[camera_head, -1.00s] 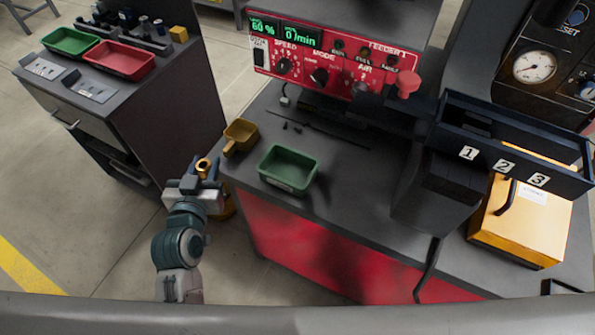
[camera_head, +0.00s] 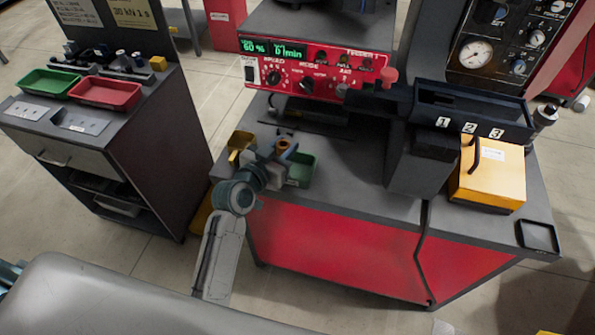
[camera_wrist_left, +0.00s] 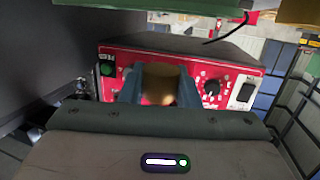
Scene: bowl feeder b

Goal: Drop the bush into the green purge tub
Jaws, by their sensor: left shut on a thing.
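The bush (camera_head: 283,146) is a small brass-coloured ring-like part. My left gripper (camera_head: 284,148) is shut on it and holds it up above the bench. The bush also shows between the two fingers in the left wrist view (camera_wrist_left: 160,84). The green purge tub (camera_head: 304,170) sits on the bench top near its front edge. My gripper overlaps the tub's left and back part in the head view and hides much of it. The bush appears near the tub's back left rim, and its exact height over the tub is hard to tell. My right gripper is out of view.
A yellow scoop-like container (camera_head: 240,146) stands left of the tub. The red feeder control panel (camera_head: 310,68) is behind. A dark chute (camera_head: 470,120) numbered 1 to 3 and a yellow box (camera_head: 488,180) are to the right. Green (camera_head: 48,82) and red (camera_head: 106,92) trays sit on the left cabinet.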

